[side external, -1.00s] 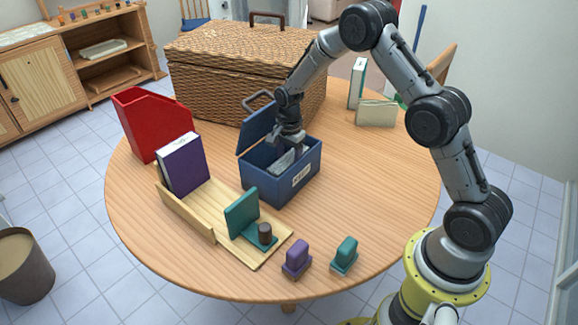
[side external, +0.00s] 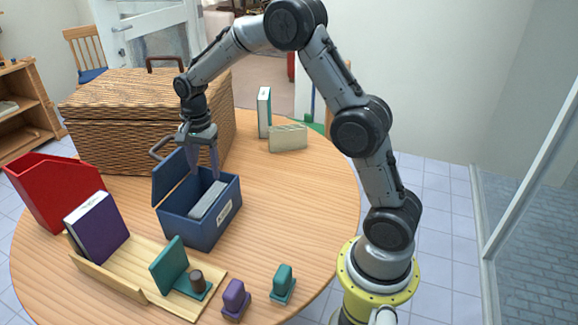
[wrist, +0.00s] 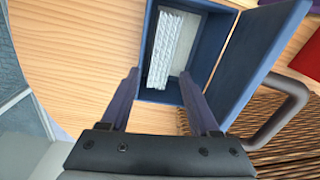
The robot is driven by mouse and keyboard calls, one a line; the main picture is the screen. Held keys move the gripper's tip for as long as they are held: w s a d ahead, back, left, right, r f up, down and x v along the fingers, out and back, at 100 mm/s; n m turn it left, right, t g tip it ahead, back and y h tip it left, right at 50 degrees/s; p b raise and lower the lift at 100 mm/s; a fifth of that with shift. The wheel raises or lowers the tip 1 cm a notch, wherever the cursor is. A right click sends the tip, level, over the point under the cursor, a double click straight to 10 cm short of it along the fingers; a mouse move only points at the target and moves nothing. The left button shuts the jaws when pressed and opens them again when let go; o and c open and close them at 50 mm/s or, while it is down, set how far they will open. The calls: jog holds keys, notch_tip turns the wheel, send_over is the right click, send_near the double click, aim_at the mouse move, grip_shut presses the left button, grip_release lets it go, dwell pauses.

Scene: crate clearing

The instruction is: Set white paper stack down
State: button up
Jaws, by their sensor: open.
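The white paper stack (side external: 207,200) lies inside the open blue box (side external: 212,229), and its top shows in the wrist view (wrist: 168,48) along one side of the box's inside. The box's lid (side external: 172,178) stands raised at its left in the side view. My gripper (side external: 204,174) is above the box, fingers pointing down, open and empty. In the wrist view its two fingers (wrist: 157,92) are apart, with the stack beyond them and not between the tips. The stack's lower part is hidden by the box walls.
A large wicker basket (side external: 140,120) stands behind the box. A red file holder (side external: 58,190) and a wooden rack (side external: 120,277) holding a purple book (side external: 98,228) are at the left. Purple (side external: 235,298) and teal (side external: 283,283) stamps stand in front. The table's right side (side external: 305,195) is clear.

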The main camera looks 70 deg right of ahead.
jog(key=s+a+r+n+t, duration=0.1)
jog(key=s+a+r+n, duration=0.1)
jog(key=s+r+n, duration=0.35)
jog(key=s+a+r+n+t, duration=0.2)
jog(key=s+a+r, duration=0.1)
jog(key=s+r, duration=0.5)
jog(key=s+a+n+t, duration=0.2)
jog(key=s+n, duration=0.6)
jog(key=s, duration=0.8)
jog(key=shift+f+n, duration=0.15)
jog(key=shift+n, duration=0.2)
